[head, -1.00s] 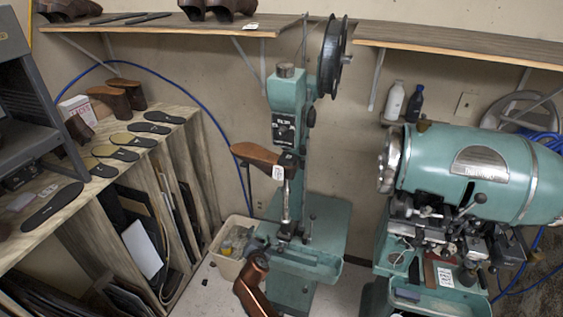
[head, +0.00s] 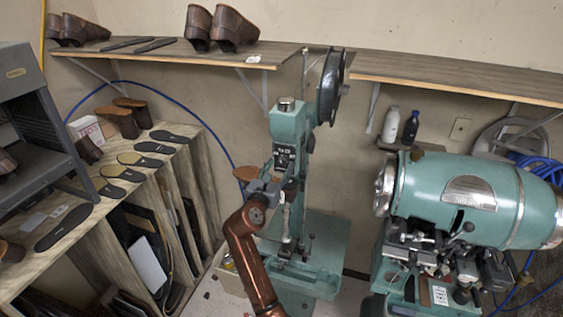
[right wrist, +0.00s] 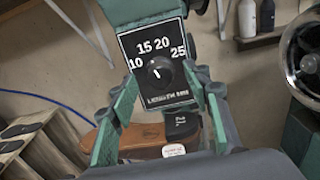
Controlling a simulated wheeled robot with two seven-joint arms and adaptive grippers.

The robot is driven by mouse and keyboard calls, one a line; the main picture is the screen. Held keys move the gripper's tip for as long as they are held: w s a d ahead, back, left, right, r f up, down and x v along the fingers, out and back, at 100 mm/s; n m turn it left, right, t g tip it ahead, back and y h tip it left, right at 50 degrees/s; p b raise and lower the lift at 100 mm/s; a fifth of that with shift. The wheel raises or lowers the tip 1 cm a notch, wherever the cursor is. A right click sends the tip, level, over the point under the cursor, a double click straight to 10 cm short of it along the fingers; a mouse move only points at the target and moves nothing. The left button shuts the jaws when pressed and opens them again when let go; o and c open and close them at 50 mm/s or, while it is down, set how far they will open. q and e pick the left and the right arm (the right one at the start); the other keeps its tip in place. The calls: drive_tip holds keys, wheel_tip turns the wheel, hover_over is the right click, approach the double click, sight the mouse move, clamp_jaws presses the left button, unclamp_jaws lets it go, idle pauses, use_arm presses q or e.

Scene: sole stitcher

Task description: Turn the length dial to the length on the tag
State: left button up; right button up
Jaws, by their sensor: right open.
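The panel (head: 284,150) also shows in the head view. My right gripper (right wrist: 162,92) is open, its fingers to either side below the knob, apart from it. In the head view my right gripper (head: 279,172) is just under the panel. The brown shoe (right wrist: 140,142) behind the fingers bears a white tag (right wrist: 174,150), its writing too small to read. My left gripper is out of view.
A second green machine (head: 470,200) stands at the right. A wooden shelf (head: 150,52) with shoes runs along the wall above. A rack (head: 190,160) with soles stands at the left. A black reel (head: 331,88) tops the stitcher.

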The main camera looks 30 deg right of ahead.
drive_tip(key=shift+x, duration=1.05)
drive_tip(key=c, duration=1.2)
